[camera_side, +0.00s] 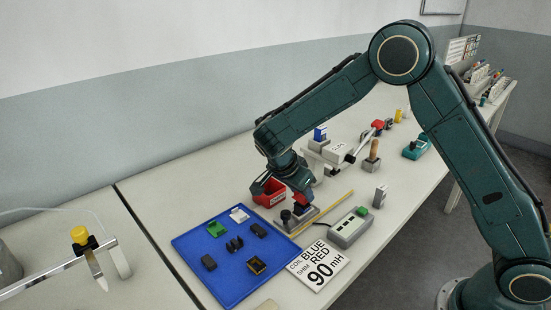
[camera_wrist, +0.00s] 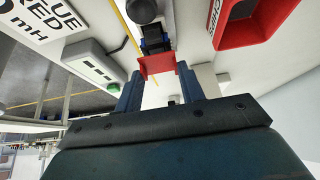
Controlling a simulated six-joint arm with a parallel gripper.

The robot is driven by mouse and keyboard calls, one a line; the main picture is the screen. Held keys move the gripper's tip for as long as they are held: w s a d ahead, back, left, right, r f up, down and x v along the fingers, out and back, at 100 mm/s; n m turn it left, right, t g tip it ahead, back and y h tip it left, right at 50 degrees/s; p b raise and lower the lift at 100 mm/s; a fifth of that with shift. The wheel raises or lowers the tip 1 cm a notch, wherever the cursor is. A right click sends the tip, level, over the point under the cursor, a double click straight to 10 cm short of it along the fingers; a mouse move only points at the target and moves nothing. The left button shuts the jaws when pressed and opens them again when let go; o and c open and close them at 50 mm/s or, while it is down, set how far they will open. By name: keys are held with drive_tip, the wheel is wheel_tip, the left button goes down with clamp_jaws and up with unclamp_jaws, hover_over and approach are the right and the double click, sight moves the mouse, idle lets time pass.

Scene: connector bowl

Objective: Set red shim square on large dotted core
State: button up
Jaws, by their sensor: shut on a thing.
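My gripper (camera_wrist: 158,80) is shut on a red shim (camera_wrist: 155,64), a flat piece held between the two blue fingertips in the wrist view. In the side view my gripper (camera_side: 302,200) is low over the bench, just right of the blue tray (camera_side: 193,272), by a small fixture with a black knob (camera_side: 286,215). A dark block (camera_wrist: 155,38) lies just beyond the shim in the wrist view. Several dark parts lie on the tray, among them one at the left (camera_side: 209,262). I cannot make out dots, so I cannot tell which is the large dotted core.
A red bin (camera_side: 268,190) stands close behind my gripper. A yellow stick (camera_side: 325,212), a grey meter (camera_side: 350,228) with a green button and a card reading "COIL BLUE, SHIM RED, 90 mH" (camera_side: 318,266) lie in front. Green (camera_side: 216,229) and white (camera_side: 239,214) parts are on the tray.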

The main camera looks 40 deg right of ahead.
drive_tip(key=shift+f, duration=0.7)
drive_tip(key=shift+f, duration=0.15)
drive_tip(key=o, duration=1)
drive_tip(key=v, duration=1.3)
drive_tip(key=shift+a+r, duration=0.2)
drive_tip(key=shift+r, duration=0.15)
